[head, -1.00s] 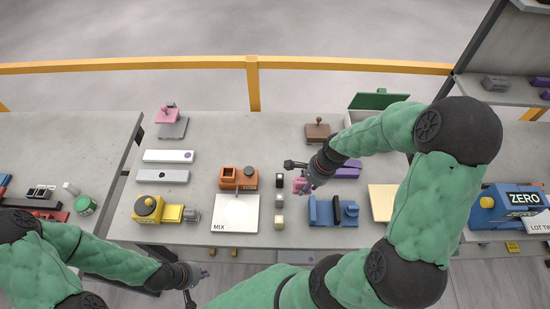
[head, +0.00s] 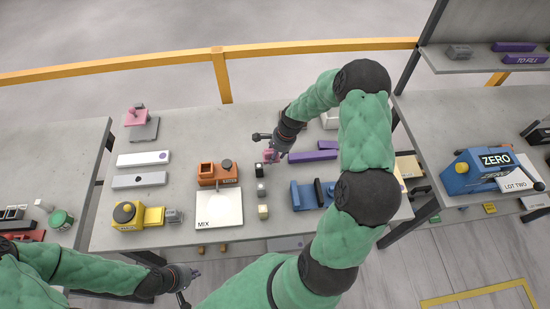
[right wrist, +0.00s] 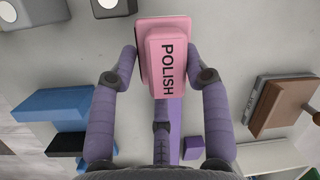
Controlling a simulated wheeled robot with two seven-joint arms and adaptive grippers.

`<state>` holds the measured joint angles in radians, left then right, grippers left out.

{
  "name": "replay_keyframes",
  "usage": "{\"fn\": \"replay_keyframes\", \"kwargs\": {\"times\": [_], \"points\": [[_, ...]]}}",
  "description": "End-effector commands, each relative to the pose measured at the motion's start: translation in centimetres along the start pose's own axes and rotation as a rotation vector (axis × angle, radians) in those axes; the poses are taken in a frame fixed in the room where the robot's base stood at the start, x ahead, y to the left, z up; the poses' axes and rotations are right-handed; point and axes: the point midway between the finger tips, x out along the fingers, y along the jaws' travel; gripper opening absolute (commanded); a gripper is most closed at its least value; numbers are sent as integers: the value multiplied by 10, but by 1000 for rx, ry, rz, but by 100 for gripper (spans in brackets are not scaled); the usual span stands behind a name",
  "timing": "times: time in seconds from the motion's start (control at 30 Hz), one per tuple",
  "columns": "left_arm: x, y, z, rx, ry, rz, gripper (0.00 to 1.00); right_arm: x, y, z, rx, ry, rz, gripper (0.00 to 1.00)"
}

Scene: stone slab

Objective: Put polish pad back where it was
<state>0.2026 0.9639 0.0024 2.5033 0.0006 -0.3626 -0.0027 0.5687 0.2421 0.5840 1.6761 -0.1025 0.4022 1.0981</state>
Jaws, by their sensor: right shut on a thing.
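The polish pad (right wrist: 165,62) is a pink block marked POLISH on a wider pink base. My right gripper (right wrist: 161,57) is shut on it, with one finger on each side. In the head view the pad (head: 270,156) hangs at my right gripper (head: 268,146), near the black small block (head: 260,170); its height above the slab is hard to judge. Another pink block (head: 137,116) stands on a grey plate (head: 145,130) at the back left. My left gripper (head: 188,285) is open and empty in front of the slab's front edge.
An orange holder (head: 207,170) and a white MIX board (head: 219,208) are left of the pad. A blue fixture (head: 306,195) and purple bars (head: 313,156) are to its right. A brown block (right wrist: 280,103) is partly hidden by my arm in the head view.

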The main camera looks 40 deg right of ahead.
Motion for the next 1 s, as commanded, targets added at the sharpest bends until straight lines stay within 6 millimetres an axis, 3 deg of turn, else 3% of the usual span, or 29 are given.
{"fn": "replay_keyframes", "kwargs": {"times": [0.33,0.73,0.77,0.8,0.83,1.0], "points": [[2,-1,0,0,0,0,0,34,1,-8,0,-1,2,17],[5,-2,0,0,0,0,0,39,2,-9,0,0,0,17],[4,-2,0,0,0,0,0,39,2,-9,0,0,0,56],[4,-2,0,0,0,0,0,38,2,-9,0,0,0,67],[4,-2,0,0,0,0,0,38,2,-9,0,0,1,72],[4,-1,0,0,0,0,0,38,2,-9,0,0,1,72]]}}
